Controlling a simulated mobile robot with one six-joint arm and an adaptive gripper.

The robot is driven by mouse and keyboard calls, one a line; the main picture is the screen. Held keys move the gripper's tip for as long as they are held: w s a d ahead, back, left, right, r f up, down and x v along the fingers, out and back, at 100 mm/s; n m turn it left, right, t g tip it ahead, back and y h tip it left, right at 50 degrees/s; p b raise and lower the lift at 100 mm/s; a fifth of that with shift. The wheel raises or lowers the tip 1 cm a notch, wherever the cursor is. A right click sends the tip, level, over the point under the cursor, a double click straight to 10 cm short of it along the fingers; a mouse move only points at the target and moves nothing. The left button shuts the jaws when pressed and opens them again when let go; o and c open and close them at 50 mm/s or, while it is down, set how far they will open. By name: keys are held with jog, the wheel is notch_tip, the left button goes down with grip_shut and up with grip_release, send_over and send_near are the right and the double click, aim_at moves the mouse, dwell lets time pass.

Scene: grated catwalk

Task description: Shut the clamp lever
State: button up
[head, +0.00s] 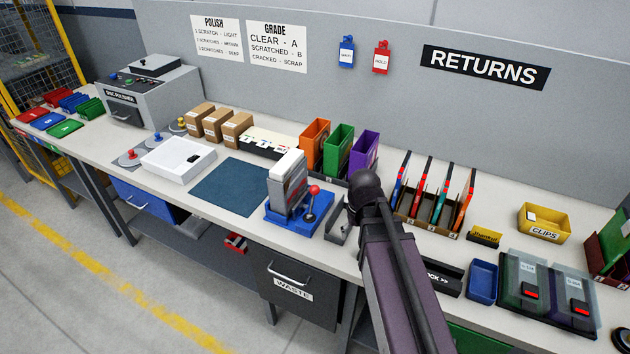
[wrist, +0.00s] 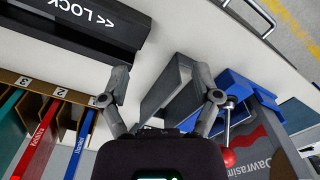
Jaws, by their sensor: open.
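The clamp lever (head: 310,204) has a red ball knob and stands up from a blue base (head: 300,222) near the bench's front edge. A grey case with a white top (head: 287,180) is upright in that base. In the head view my arm hides the gripper.
A grey angled bracket (wrist: 168,85) lies beyond my fingers. A black LOCK box (wrist: 85,25) and a slotted rack (wrist: 40,95) of coloured cases are at left.

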notch_tip(320, 180, up, 16)
jog(key=p, duration=1.5)
send_over(315, 186)
jog(key=d, duration=0.1)
jog(key=shift+w+a+r+n, duration=0.15)
jog(key=shift+w+r+n, duration=0.05)
jog(key=shift+n, duration=0.2)
jog(key=shift+f, duration=0.2)
jog(key=f+b, duration=1.3)
jog(key=shift+a+f+b, duration=0.15)
jog(key=shift+a+b, duration=0.15)
jog(key=shift+a, duration=0.1)
jog(key=shift+s, duration=0.1)
grip_shut()
